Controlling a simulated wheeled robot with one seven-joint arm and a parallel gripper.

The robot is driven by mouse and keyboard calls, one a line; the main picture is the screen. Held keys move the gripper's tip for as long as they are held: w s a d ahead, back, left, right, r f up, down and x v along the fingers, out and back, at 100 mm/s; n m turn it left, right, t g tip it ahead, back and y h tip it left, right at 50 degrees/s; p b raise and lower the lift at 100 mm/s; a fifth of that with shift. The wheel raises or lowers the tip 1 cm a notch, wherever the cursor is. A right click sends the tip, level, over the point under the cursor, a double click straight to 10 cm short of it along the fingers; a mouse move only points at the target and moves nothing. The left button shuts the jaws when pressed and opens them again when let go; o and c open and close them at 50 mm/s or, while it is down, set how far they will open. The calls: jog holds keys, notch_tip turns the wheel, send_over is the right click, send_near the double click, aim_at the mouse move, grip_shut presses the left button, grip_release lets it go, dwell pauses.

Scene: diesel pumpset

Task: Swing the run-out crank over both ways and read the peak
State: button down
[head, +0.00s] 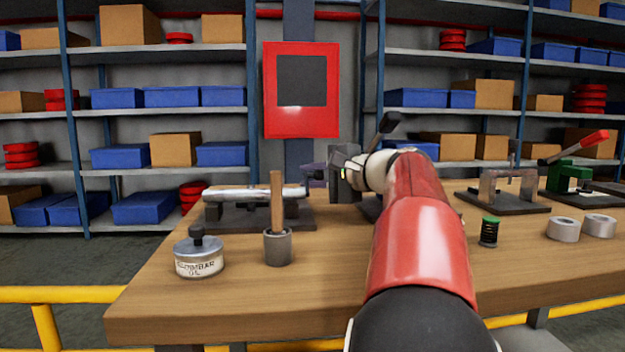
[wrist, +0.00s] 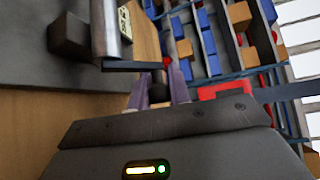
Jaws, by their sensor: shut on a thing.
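My gripper (head: 312,172) is at the right end of a bright metal shaft in the head view. The shaft (head: 250,192) lies level on dark supports over a dark base plate (head: 230,220). In the wrist view, a dark crank arm (wrist: 130,66) runs from the end of the shaft (wrist: 106,30) to a dark grip (wrist: 160,88). My gripper's two purple fingers are shut on that grip. A small cream plate with dark marks (wrist: 125,22) is beside the shaft; I cannot read it. No peak reading is legible in either view.
A lidded oil tin (head: 198,255) and a grey cup (head: 278,247) holding a wooden handle stand in front of the shaft. A green-topped spool (head: 489,232), grey rolls (head: 563,229) and a green press (head: 568,177) are on the right. The bench front is clear.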

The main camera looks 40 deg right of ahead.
jog(key=shift+f+b, duration=0.2)
jog(key=shift+b, duration=0.55)
jog(key=b, duration=0.1)
jog(key=n+t+b, duration=0.1)
jog(key=shift+s+a+r+b, duration=0.15)
jog(key=shift+s+r+b, duration=0.05)
jog(key=shift+r+b, duration=0.1)
jog(key=shift+s+r+n+t+b, duration=0.15)
jog(key=shift+r+n+t+b, duration=0.35)
jog(key=c, duration=1.3)
grip_release()
jog(key=shift+p, duration=0.35)
